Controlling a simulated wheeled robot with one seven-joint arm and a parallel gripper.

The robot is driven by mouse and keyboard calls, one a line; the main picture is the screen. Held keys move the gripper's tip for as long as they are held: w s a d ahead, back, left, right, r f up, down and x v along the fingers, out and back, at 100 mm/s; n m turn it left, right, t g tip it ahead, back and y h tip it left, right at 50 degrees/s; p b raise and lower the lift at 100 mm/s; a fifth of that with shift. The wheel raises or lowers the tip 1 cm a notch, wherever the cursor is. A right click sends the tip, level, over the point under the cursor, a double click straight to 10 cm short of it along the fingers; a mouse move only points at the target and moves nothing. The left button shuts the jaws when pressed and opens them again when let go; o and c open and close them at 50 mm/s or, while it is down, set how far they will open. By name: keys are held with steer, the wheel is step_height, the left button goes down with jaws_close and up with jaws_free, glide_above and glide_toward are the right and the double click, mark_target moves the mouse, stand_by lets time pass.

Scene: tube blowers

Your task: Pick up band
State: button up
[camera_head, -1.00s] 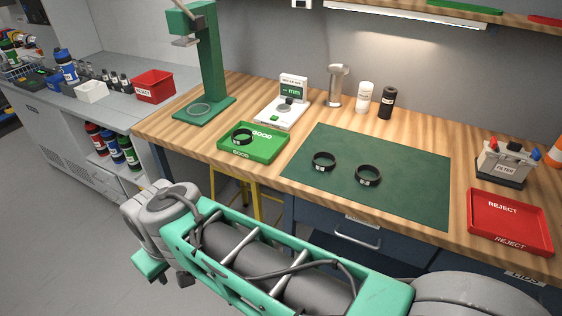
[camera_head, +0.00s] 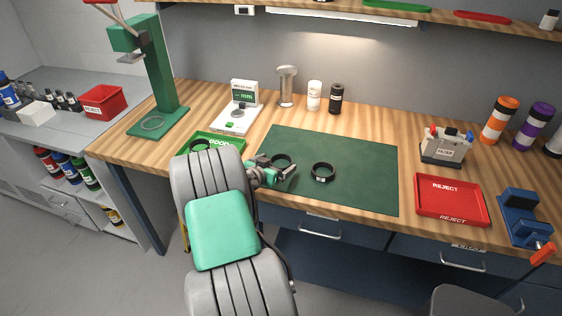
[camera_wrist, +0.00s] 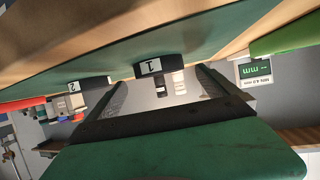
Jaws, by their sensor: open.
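A black band (camera_head: 281,160) with a white label lies on the dark green mat (camera_head: 360,190), partly hidden by my gripper. In the wrist view, this band (camera_wrist: 160,67) shows the label "1" and sits ahead, between the lines of my two fingers. A second black band (camera_head: 322,172) lies to its right on the mat; its label "2" shows in the wrist view (camera_wrist: 88,84). A third band (camera_head: 199,145) is in the green GOOD tray (camera_head: 226,139). My gripper (camera_head: 288,172) is open and empty, low at the mat's left part, beside band 1. Contact cannot be told.
A measuring device (camera_head: 236,117) stands behind the green tray, and a green stand (camera_head: 158,70) at the left. The red REJECT tray (camera_head: 452,208), a labelled holder (camera_head: 443,147) and a blue vise (camera_head: 522,215) are at the right. The mat's right half is clear.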

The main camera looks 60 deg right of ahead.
mark_target(286, 158)
steer(key=x, duration=0.3)
steer(key=shift+f, duration=0.15)
steer(key=c, duration=1.4)
steer(key=shift+r, duration=0.2)
steer(key=shift+c, duration=0.2)
